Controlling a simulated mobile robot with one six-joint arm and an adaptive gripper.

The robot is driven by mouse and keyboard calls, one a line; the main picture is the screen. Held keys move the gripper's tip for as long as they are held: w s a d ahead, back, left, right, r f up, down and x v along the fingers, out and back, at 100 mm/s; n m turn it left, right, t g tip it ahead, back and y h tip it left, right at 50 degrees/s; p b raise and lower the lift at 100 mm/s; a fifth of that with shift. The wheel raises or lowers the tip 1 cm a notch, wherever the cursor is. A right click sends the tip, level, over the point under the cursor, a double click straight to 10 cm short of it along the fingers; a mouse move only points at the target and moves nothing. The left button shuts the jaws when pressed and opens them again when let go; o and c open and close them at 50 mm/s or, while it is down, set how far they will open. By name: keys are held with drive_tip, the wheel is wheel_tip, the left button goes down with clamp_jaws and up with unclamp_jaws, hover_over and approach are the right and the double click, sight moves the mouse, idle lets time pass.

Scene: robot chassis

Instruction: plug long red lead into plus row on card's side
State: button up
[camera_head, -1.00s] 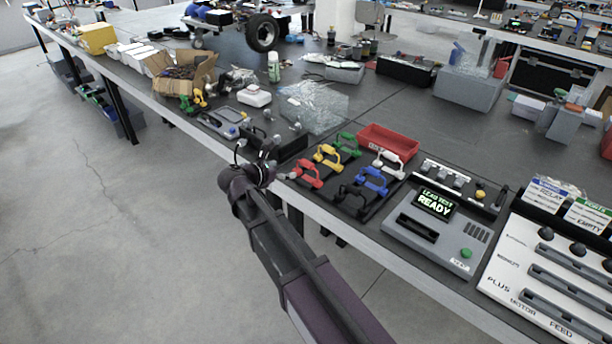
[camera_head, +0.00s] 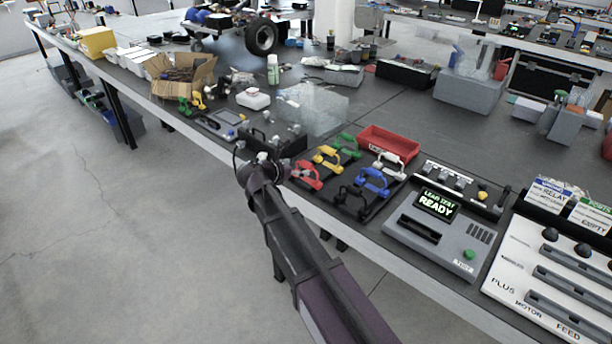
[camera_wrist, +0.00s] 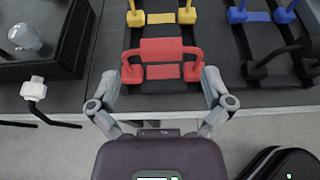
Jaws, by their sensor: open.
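A red lead (camera_head: 309,178) with an arched handle sits at the front left of the black lead rack (camera_head: 336,191). It also shows in the wrist view (camera_wrist: 162,48), at the rack's near edge. My gripper (camera_wrist: 158,80) is open, its fingers on either side of the red lead's near end. I cannot tell whether they touch it. In the head view my gripper (camera_head: 277,168) is just left of the red lead, partly hidden by its own links. A white panel (camera_head: 503,287) with PLUS, MOTOR and FEED rows is at the right. Relay (camera_head: 548,194) and empty (camera_head: 590,214) cards stand behind it.
Yellow (camera_head: 328,157), green (camera_head: 346,146), blue (camera_head: 373,181), white (camera_head: 391,163) and black (camera_head: 351,203) leads share the rack. A lead tester (camera_head: 445,235) reading READY stands right of it. A red tray (camera_head: 390,142) is behind. A dark open box (camera_wrist: 40,45) lies left.

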sight(304, 165)
drive_tip(key=shift+b+x, duration=0.8)
drive_tip(key=shift+x, duration=1.6)
drive_tip(key=shift+d, duration=0.1)
drive_tip(key=shift+r, duration=0.1)
drive_tip(key=c, duration=1.3)
